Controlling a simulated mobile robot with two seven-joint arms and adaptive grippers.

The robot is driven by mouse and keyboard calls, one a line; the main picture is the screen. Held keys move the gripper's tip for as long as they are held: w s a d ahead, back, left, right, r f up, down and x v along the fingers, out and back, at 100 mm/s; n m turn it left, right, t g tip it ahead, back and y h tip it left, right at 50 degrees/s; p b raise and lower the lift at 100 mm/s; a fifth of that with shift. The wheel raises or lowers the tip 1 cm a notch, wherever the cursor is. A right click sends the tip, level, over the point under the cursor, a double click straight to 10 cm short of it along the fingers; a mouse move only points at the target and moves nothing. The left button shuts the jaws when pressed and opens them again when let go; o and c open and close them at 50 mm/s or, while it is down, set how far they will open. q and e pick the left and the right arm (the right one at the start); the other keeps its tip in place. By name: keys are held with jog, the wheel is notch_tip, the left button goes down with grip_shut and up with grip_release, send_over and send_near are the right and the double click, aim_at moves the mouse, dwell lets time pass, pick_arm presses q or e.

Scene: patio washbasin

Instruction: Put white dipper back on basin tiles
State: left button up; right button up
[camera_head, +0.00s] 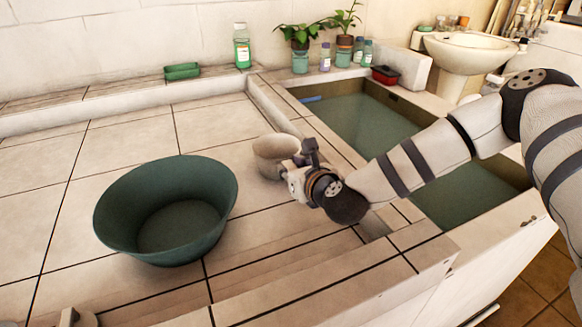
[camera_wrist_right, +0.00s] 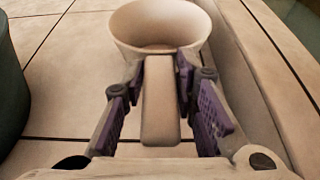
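The white dipper (camera_head: 275,150) is a cream cup with a flat handle, upright over the tiled basin top (camera_head: 215,128), right of the green tub. I cannot tell whether its base touches the tiles. My right gripper (camera_head: 292,168) is at its handle. In the right wrist view, the fingers of the right gripper (camera_wrist_right: 161,75) close on both sides of the handle, with the dipper's cup (camera_wrist_right: 160,30) just beyond the tips. A small piece of what looks like my left gripper (camera_head: 78,317) shows at the bottom left edge; its fingers are not clear.
The large green tub (camera_head: 165,212) stands on the tiles at left. A raised rim (camera_head: 275,108) separates the tiles from the water trough (camera_head: 365,122). A green bottle (camera_head: 242,48), green soap dish (camera_head: 182,71) and potted plants (camera_head: 300,40) line the back. Tiles behind the tub are clear.

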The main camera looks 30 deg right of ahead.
jog(key=shift+o, duration=0.9)
jog(key=shift+r, duration=0.15)
jog(key=shift+s+r, duration=0.1)
jog(key=shift+r, duration=0.2)
pick_arm(q)
jog(key=shift+w+r+t+p, duration=0.5)
jog(key=shift+w+r+p, duration=0.45)
jog(key=shift+w+r, duration=0.25)
pick_arm(e)
jog(key=v, duration=1.1)
jog(key=shift+s, duration=0.35)
